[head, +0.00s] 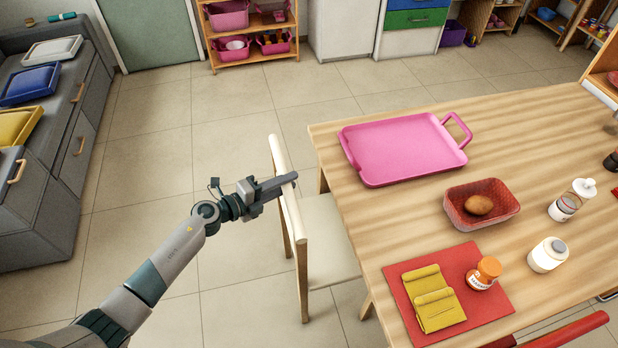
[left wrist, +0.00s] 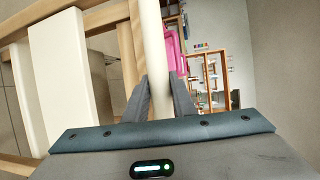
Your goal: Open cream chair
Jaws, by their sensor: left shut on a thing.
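The cream chair (head: 328,236) stands at the left side of the wooden table, its seat partly under the tabletop. Its cream top rail (head: 279,158) runs along the back, on wooden legs. My left gripper (head: 290,179) is shut on this rail near its middle. In the left wrist view the rail (left wrist: 152,40) passes between the two fingers (left wrist: 163,97), and the pale seat (left wrist: 50,80) shows at the left. My right gripper is in neither view.
The wooden table (head: 350,215) holds a pink tray (head: 400,150), a red basket (head: 482,205), bottles and a red mat (head: 490,318). A red chair (head: 565,332) is at the lower right. Grey drawers (head: 50,170) stand at the left. Tiled floor (head: 150,155) is clear between them and the cream chair.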

